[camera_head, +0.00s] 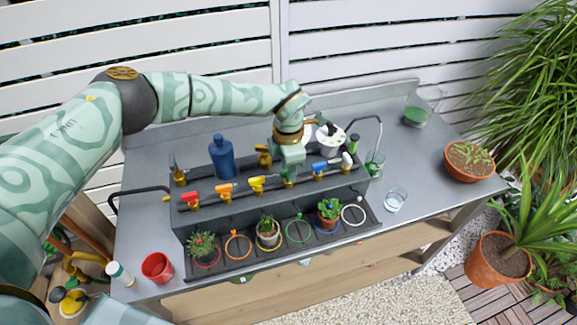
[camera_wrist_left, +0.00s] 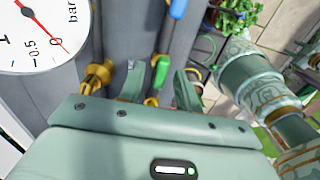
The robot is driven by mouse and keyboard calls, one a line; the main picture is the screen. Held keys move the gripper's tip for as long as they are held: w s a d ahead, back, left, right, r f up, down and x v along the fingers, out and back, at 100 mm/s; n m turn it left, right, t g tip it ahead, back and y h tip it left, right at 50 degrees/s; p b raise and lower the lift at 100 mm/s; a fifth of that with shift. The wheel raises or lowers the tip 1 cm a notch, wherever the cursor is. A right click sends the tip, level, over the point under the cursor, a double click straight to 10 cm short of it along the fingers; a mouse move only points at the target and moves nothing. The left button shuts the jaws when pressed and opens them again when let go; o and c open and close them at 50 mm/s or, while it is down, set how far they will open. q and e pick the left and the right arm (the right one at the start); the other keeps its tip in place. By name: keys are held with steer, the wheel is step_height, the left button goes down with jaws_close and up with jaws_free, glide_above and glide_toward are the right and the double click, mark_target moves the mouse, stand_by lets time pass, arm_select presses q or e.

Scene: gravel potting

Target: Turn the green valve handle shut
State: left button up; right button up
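The green valve handle (camera_wrist_left: 151,101) shows in the left wrist view, between the two fingers of my left gripper (camera_wrist_left: 160,88). The fingers stand apart, with a gap visible around the handle, so the gripper is open. In the head view my left gripper (camera_head: 289,178) points down over the middle of the valve row and hides most of the green handle. A yellow handle (camera_head: 257,182) is just left of it. A blue handle (camera_wrist_left: 178,8) lies beyond the green one in the wrist view. My right gripper does not show.
A white pressure gauge (camera_head: 330,141) stands behind the valves, and a blue bottle (camera_head: 222,158) stands left of my gripper. Several small pots, including a succulent (camera_head: 329,210), sit in the front tray. A red cup (camera_head: 157,267) and a clear glass (camera_head: 396,199) stand on the bench.

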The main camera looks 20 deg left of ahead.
arm_select(q)
step_height(320, 180, up, 16)
steer(key=p, duration=0.1)
steer(key=shift+r, duration=0.15)
stand_by(0.3)
stand_by(0.3)
